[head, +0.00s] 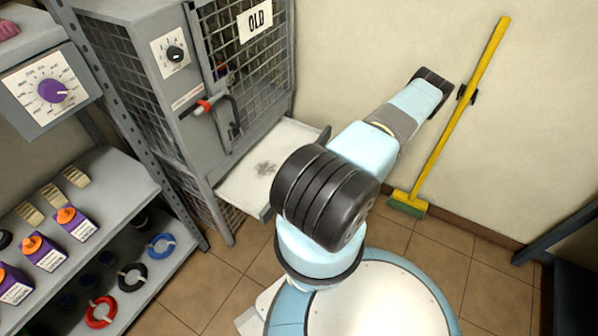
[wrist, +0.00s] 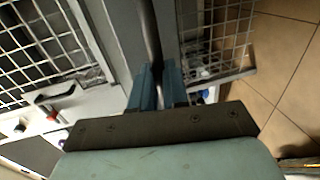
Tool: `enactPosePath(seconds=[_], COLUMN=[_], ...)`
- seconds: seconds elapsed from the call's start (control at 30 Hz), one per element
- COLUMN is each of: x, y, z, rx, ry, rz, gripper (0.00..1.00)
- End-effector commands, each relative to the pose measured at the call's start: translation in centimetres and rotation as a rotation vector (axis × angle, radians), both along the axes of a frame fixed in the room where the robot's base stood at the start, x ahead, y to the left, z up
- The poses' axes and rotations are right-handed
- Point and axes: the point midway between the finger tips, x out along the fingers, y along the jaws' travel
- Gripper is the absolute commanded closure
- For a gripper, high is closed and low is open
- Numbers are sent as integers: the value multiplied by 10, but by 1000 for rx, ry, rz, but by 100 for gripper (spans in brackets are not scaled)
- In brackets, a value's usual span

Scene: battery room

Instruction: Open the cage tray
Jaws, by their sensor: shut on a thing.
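The grey wire cage (head: 190,100) with an "OLD" sign stands at the upper left in the head view. Its pale cage tray (head: 245,178) sticks out from the low front, with a dark smudge on it. My arm covers part of the tray's front edge, and my gripper is hidden there in the head view. In the wrist view my gripper (wrist: 158,75) has its blue fingers closed around a thin dark bar (wrist: 152,30), which looks like the tray's handle. The bar's ends are not clear.
A red-and-black latch lever (head: 205,105) and a black knob (head: 175,54) are on the cage front. A yellow broom (head: 450,130) leans on the right wall. Tiled floor (head: 235,275) shows between shelf and my base.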

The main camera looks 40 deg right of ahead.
Motion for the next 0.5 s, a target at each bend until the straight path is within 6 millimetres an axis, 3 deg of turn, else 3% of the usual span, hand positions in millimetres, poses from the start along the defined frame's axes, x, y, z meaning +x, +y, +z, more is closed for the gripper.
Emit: enactPosePath(seconds=[0.2, 0.5], x=[-18, -19], y=[-5, -5], z=[-4, -4], rx=[-1, -1], ry=[11, 11], rz=[3, 3], gripper=[100, 100])
